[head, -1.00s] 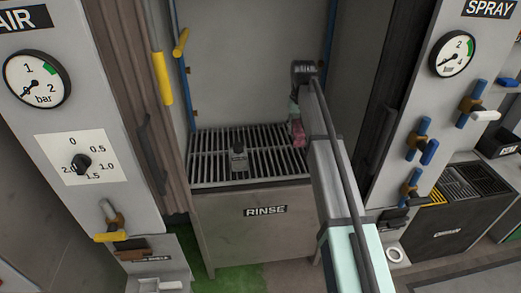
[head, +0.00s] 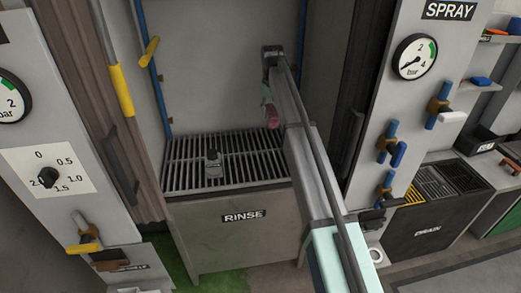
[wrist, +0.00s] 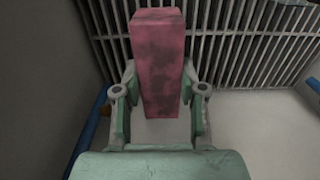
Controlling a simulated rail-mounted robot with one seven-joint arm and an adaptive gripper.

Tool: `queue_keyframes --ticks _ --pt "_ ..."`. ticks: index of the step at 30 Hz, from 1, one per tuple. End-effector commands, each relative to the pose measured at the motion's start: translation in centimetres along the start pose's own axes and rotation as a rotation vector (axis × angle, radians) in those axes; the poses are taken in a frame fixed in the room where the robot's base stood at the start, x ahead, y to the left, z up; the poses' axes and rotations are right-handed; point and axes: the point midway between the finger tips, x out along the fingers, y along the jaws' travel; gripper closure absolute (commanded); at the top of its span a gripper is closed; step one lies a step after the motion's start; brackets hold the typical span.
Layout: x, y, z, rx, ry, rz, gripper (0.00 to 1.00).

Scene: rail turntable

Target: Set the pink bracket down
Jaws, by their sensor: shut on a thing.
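The pink bracket (wrist: 157,60) is a smudged pink block in the wrist view, standing out between the fingers of my gripper (wrist: 160,108). My gripper is shut on it. In the head view the pink bracket (head: 271,114) is small and partly hidden by my arm, and my gripper (head: 268,95) shows only in part. It hangs above the right part of the slatted grate of the RINSE station (head: 188,182). The bracket looks apart from the grate.
A small grey object (head: 213,164) stands on the grate, left of my arm. The bay has side walls with blue pipes (head: 158,82) and a yellow-handled lever (head: 150,51). The SPRAY panel (head: 400,100) with blue valves stands right. A dark DRAIN bin (head: 430,225) is at lower right.

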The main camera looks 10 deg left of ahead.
Motion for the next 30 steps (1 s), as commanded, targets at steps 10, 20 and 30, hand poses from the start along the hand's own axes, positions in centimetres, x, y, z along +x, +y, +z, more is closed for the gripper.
queue_keyframes --ticks 10,20,30 --pt "8.3 0.0 0.2 0.000 -0.004 0.000 1.00" --pt "13.1 0.0 0.1 0.000 0.000 0.000 1.00" --pt "16.2 0.0 0.1 0.000 -0.002 0.000 1.00"
